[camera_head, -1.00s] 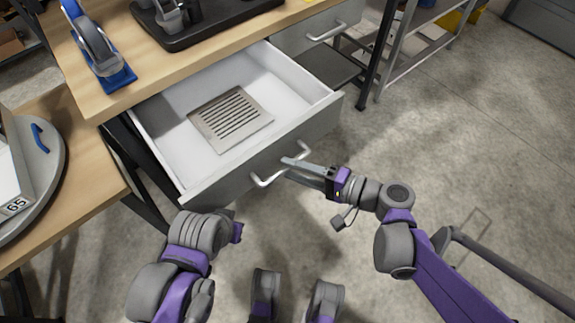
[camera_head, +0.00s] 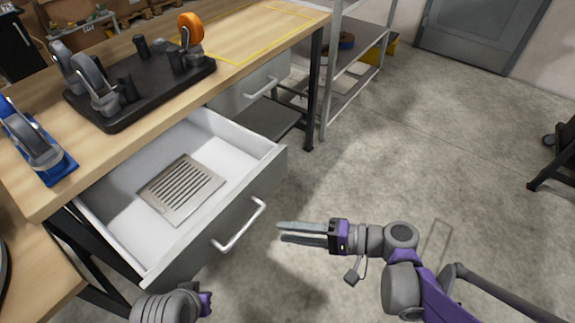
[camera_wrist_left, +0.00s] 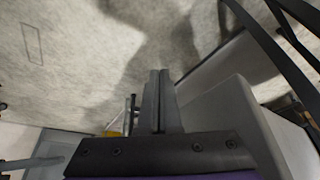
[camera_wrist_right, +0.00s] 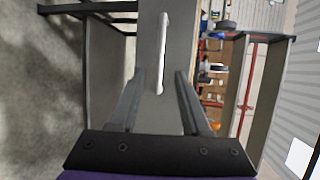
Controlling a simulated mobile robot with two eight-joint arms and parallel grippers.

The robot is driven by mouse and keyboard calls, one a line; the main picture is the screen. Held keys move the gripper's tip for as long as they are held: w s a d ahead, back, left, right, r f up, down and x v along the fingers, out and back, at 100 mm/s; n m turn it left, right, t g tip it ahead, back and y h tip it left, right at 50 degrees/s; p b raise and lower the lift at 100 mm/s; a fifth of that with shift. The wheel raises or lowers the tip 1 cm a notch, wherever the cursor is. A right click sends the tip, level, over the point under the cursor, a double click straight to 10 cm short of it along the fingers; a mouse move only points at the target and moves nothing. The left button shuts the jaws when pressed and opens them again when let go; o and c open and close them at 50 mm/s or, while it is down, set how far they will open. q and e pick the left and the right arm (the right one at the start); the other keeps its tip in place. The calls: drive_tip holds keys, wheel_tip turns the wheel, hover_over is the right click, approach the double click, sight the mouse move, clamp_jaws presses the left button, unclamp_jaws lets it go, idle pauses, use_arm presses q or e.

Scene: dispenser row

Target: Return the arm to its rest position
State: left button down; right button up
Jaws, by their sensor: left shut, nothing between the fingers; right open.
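My right gripper (camera_head: 282,233) is open and empty in the head view, to the right of the drawer handle (camera_head: 238,226) and apart from it. In the right wrist view the handle (camera_wrist_right: 161,55) shows ahead, beyond the two spread fingers (camera_wrist_right: 158,100). The drawer (camera_head: 215,232) stands pulled out, with a slotted metal plate (camera_head: 182,187) lying inside. My left arm shows only in part at the bottom of the head view; its fingers are hard to make out there. In the left wrist view my left gripper (camera_wrist_left: 158,100) is shut with its fingers together, nothing between them, near a grey panel.
The wooden workbench (camera_head: 100,150) holds a black tray (camera_head: 140,105) with tape dispensers and a blue dispenser (camera_head: 35,150). A second, closed drawer (camera_head: 250,85) and a metal shelf (camera_head: 335,80) stand behind.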

drive_tip(key=s+d+f+n+g+h, duration=0.1)
drive_tip(key=s+d+f+h, duration=0.4)
drive_tip(key=s+f+h, duration=0.25)
drive_tip(key=s+d+f+n+t+h, duration=0.1)
drive_tip(key=s+d+f+n+h, duration=0.15)
drive_tip(key=d+h, duration=0.65)
use_arm(q)
drive_tip(key=shift+t, duration=0.4)
drive_tip(key=r+p, duration=0.6)
drive_tip(key=w+r+p, duration=0.1)
drive_tip(key=r+p, duration=0.4)
drive_tip(key=r, duration=0.2)
drive_tip(key=w+r+p, duration=0.1)
drive_tip(key=r+p, duration=0.5)
drive_tip(key=r, duration=0.1)
drive_tip(key=shift+p, duration=0.35)
use_arm(e)
wheel_tip(320, 180, up, 21)
drive_tip(key=w+d+t+y, duration=0.1)
drive_tip(key=shift+w, duration=0.3)
